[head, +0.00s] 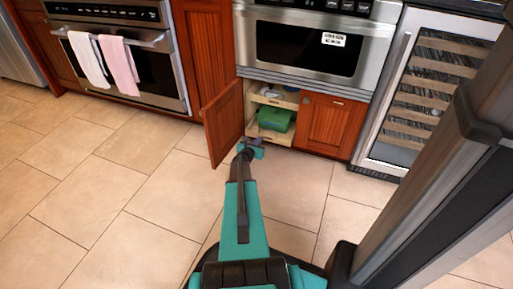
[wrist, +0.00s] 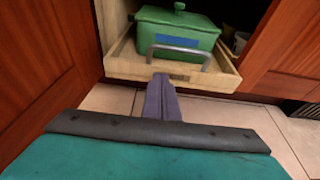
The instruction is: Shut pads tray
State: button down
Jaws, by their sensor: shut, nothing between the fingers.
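A pale wooden pull-out tray (wrist: 128,66) sits low in the cabinet; it also shows in the head view (head: 268,138). In the wrist view it stands out past the cabinet frame. A small dark label (wrist: 180,77) is on its front board; I cannot read it. A lidded green container (wrist: 172,27) with a blue patch stands in it, and a silver bar handle (wrist: 178,50) shows in front of the container. My gripper (wrist: 161,80) is shut and empty, its purple fingers pointing at the tray's front board. It also shows in the head view (head: 254,147). I cannot tell whether the fingertips touch the board.
The cabinet's left door (head: 222,122) stands open beside my gripper. The right door (head: 326,122) is shut. An upper shelf (head: 273,98) holds small items. A microwave drawer (head: 315,45) is above, a wine cooler (head: 420,90) to the right. The tiled floor (head: 120,180) at left is clear.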

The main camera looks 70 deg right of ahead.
jog(key=shift+d, duration=0.75)
jog(key=shift+d, duration=0.1)
